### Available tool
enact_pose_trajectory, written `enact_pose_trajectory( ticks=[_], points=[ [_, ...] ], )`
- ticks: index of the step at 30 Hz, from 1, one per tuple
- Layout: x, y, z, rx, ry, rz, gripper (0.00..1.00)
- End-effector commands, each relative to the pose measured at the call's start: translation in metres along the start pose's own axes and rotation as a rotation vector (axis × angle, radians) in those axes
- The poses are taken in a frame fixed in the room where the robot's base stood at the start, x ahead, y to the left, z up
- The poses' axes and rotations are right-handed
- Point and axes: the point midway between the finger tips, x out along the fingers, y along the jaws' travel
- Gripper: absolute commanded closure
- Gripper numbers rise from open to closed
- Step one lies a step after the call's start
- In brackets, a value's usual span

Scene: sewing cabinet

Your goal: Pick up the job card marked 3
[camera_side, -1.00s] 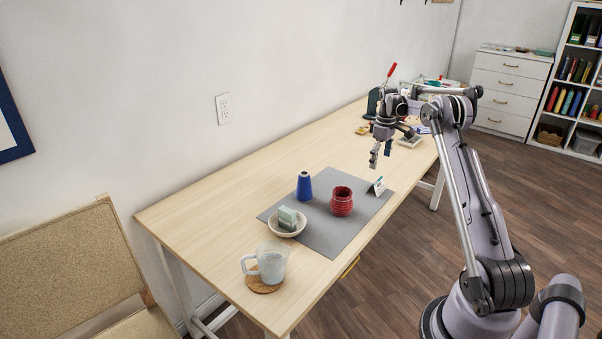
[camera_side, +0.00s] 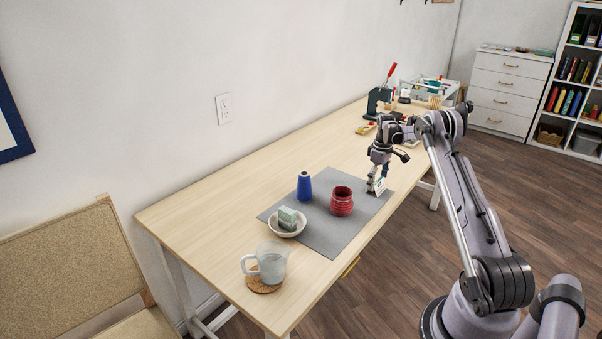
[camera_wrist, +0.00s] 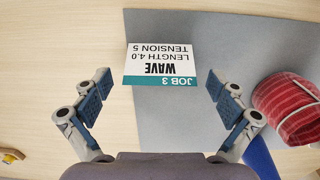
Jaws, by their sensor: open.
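The job card marked 3 (camera_wrist: 160,65) is white with a teal band reading JOB 3, upside down in the wrist view, with WAVE, LENGTH 4.0 and TENSION 5. It stands at the far right corner of the grey mat (camera_side: 330,236), where my gripper partly hides it in the side view (camera_side: 380,186). My gripper (camera_wrist: 161,95) is open, with its two blue-padded fingers apart on either side of the card in the wrist view. In the side view my gripper (camera_side: 376,186) is right at the card; I cannot tell whether it touches it.
A red ribbed jar (camera_side: 341,202) stands on the mat close to the card, with a blue cone-shaped spool (camera_side: 304,187) beyond it. A bowl (camera_side: 287,230) holds a green block.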

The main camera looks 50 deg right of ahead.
Motion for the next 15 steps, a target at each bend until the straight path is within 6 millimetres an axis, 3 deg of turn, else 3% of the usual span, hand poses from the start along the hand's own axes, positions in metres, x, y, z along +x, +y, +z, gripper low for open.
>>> enact_pose_trajectory(
  ticks=[2, 3, 8, 15],
  points=[
    [-0.0001, 0.0, 0.0, 0.0, 0.0, 0.0, 0.07],
    [-0.0002, 0.0, 0.0, 0.0, 0.0, 0.0, 0.18],
    [-0.0003, -0.0001, 0.0, 0.0, 0.0, 0.0, 0.44],
    [-0.0004, -0.0001, 0.0, 0.0, 0.0, 0.0, 0.44]
  ],
)
